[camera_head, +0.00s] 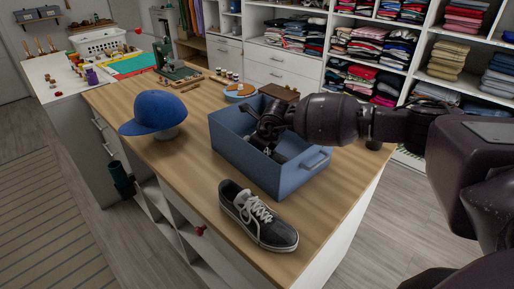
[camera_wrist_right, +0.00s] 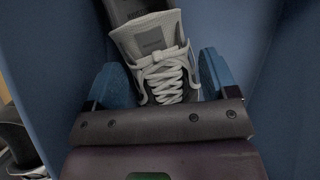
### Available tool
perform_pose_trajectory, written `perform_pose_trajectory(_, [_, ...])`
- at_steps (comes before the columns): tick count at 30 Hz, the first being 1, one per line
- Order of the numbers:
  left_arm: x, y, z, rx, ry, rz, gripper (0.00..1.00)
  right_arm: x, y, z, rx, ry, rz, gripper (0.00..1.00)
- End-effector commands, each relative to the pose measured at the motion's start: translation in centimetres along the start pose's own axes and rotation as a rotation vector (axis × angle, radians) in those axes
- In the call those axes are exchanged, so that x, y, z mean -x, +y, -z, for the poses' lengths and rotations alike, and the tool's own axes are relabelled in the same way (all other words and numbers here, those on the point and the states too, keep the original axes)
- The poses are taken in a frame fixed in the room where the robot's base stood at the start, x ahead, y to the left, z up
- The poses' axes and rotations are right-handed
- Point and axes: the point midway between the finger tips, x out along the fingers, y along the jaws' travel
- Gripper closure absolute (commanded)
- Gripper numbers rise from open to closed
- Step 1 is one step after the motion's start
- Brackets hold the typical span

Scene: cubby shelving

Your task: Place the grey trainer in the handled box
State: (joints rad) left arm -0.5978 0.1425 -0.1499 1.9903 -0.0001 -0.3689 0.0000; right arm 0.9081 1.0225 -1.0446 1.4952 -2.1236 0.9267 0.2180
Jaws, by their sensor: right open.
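The handled box (camera_head: 238,158) is blue, open-topped and stands on the wooden counter, with a handle on its near right side. My right gripper (camera_head: 270,138) reaches down inside it. In the right wrist view a grey trainer (camera_wrist_right: 160,65) with pale laces and a light tongue lies between the two blue fingertips of the right gripper (camera_wrist_right: 166,82), with the box's blue walls around it. The fingers are open. Whether the trainer rests on the box floor is hidden. A second, darker trainer (camera_head: 258,214) with a white sole lies on the counter in front of the box. My left gripper is not in view.
A blue cap (camera_head: 157,110) sits on a stand left of the box. Behind the box are a round blue-and-orange dish (camera_head: 240,90) and a brown case (camera_head: 280,92). The counter (camera_head: 180,165) is clear between cap and dark trainer. Shelves of folded clothes (camera_head: 375,45) stand behind.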

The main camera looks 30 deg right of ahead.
Motion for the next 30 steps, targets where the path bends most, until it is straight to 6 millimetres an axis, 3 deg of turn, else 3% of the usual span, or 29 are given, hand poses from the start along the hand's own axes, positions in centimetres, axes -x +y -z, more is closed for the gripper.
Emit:
perform_pose_trajectory(9, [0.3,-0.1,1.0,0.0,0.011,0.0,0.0,6.3,-0.1,-0.1,0.002,-0.003,0.002,0.21])
perform_pose_trajectory(15, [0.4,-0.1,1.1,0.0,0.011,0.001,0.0,9.1,0.0,0.0,0.001,-0.001,0.001,0.21])
perform_pose_trajectory(21, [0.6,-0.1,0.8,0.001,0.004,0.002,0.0,10.2,0.0,0.0,0.001,-0.001,0.001,0.21])
perform_pose_trajectory(30, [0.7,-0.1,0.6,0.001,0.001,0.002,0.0,10.3,0.0,0.0,0.001,-0.001,0.0,0.21])
